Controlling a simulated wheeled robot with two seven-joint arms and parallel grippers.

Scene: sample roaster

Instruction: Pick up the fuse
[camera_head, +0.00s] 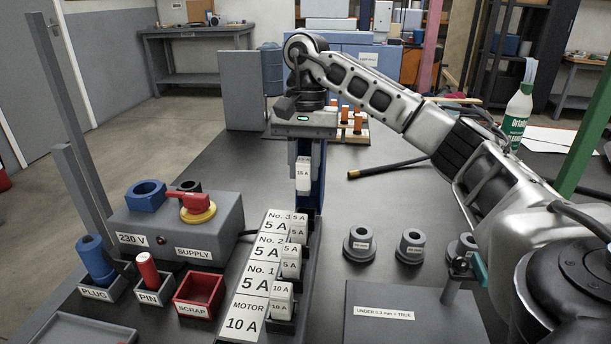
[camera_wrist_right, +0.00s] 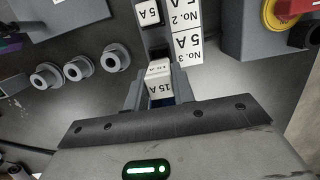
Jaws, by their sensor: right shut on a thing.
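My right gripper (camera_head: 303,165) is shut on a white fuse marked 15 A (camera_head: 303,178), held upright at the far end of the grey fuse rack (camera_head: 296,297). The held fuse also shows between the fingers in the right wrist view (camera_wrist_right: 159,88). Whether its lower end is clear of the rack I cannot tell. My left gripper is not in view.
Left of the rack stand the 230 V supply box (camera_head: 180,226) with a red switch and the red SCRAP bin (camera_head: 200,296). Right of it are grey round gauges (camera_head: 358,243) and a grey block (camera_head: 400,322). A green-labelled bottle (camera_head: 517,112) stands at the back right.

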